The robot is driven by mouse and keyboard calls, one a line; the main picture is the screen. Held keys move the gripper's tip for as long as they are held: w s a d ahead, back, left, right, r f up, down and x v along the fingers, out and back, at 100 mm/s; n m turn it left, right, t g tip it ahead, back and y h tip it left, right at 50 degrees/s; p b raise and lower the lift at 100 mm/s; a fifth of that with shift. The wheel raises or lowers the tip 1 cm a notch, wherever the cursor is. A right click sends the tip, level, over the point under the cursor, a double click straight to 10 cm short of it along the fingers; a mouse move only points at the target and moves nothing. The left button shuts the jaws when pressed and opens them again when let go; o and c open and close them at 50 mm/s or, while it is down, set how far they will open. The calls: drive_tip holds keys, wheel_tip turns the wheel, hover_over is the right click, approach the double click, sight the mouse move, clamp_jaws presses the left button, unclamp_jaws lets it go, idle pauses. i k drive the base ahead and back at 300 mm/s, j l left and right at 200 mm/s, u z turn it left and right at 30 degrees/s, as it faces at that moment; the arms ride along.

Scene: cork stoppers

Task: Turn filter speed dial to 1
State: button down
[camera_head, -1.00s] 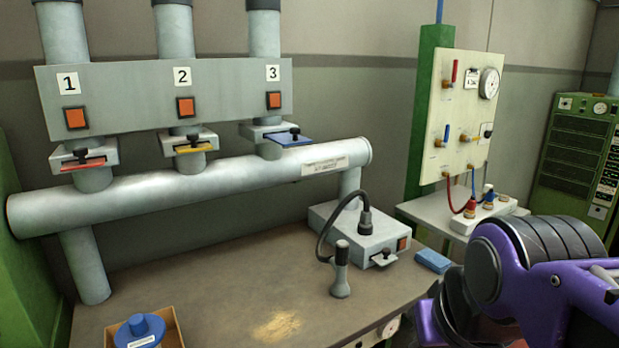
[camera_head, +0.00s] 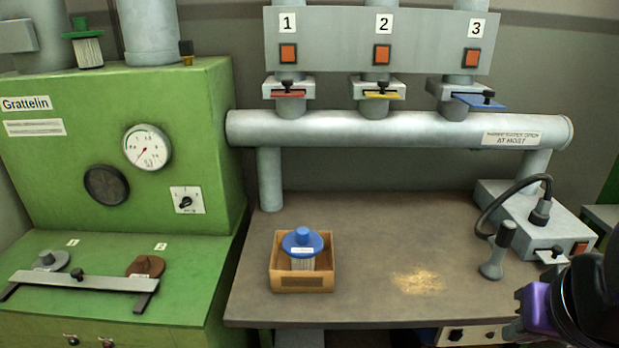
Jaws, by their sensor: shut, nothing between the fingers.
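A small black dial (camera_head: 186,202) sits on a white plate on the front of the green machine, below and right of a round gauge. Its markings are too small to read. Another black knob (camera_head: 456,335) shows on a pale panel under the workbench's front edge, partly cut off. I cannot tell from any label which is the filter speed dial. Part of my purple and black arm shows at the lower right. My gripper's fingers are outside the picture, and nothing of mine is near the dial on the green machine.
The green machine (camera_head: 215,120) stands left, with a metal bar across its lower shelf. The workbench (camera_head: 365,240) carries a wooden box (camera_head: 303,283) with a blue-topped filter, a sawdust patch and a grey device (camera_head: 555,215) with a cable. The bench's middle is mostly clear.

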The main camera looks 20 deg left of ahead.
sight(187, 201)
drive_tip(key=u, duration=2.1)
